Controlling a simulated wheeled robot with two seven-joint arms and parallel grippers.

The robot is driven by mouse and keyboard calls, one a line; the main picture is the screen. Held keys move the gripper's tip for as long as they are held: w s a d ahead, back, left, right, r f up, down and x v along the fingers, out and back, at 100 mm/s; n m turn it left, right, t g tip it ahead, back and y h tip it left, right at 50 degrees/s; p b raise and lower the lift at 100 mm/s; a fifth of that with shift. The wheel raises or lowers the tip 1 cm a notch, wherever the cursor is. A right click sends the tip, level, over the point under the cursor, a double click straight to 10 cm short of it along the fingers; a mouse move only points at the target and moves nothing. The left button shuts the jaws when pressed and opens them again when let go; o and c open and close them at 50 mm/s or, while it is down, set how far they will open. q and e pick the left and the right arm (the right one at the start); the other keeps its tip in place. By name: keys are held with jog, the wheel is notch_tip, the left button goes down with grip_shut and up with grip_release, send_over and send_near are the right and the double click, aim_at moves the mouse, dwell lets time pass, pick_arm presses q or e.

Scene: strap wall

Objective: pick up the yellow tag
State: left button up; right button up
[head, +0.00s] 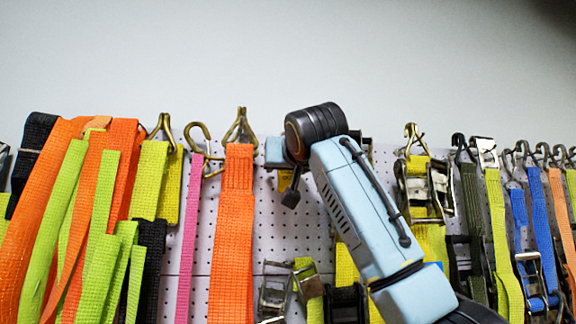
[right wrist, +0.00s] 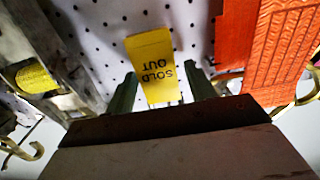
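The yellow tag (right wrist: 151,62), printed SOLD OUT, shows upside down in the right wrist view against the white pegboard. My right gripper (right wrist: 160,92) is open. Its two dark green fingers stand apart, one on each side of the tag's lower part in the picture. I cannot tell whether either finger touches it. In the head view my light blue right arm crosses the wall, and I cannot make out its fingers there. A small yellow patch beside the arm may be the tag, but I cannot be sure. My left gripper is not in view.
A wide orange strap (head: 232,235) hangs left of my arm, also in the right wrist view (right wrist: 285,45). Metal ratchet buckles (head: 422,190) and more straps hang to the right. Brass hooks (head: 240,128) line the top of the pegboard (head: 200,235).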

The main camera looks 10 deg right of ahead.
jog(key=c, duration=0.8)
jog(key=shift+c, duration=0.2)
jog(key=shift+r, duration=0.15)
jog(key=shift+r, duration=1.8)
jog(key=s+b, duration=0.8)
jog(key=s, duration=1)
jog(key=shift+f+b, duration=0.15)
jog(key=shift+b, duration=0.15)
